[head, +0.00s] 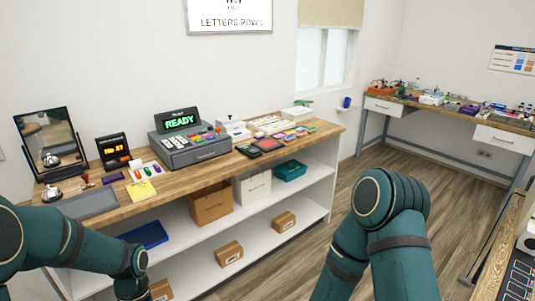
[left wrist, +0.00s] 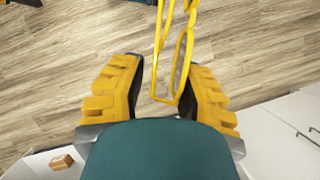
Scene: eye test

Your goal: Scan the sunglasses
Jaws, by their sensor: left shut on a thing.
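The sunglasses (left wrist: 182,48) have thin yellow frames and show in the left wrist view, reaching up out of the picture. My left gripper (left wrist: 165,85), with yellow ridged fingers, is shut on them and holds them above the wood floor. Part of the sunglasses is cut off by the picture's top edge. In the head view my left arm comes in from the left, but its gripper and the sunglasses do not show. My right arm shows in the middle, its gripper out of view. A grey register (head: 190,150) with a green READY display stands on the counter.
The wooden counter (head: 125,205) also carries a mirror (head: 48,140), a small orange-lit display (head: 112,151), a grey tray (head: 86,204) and small coloured items. White shelves below hold boxes (head: 211,203). A second cluttered table (head: 420,105) stands at the back right. Floor between is clear.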

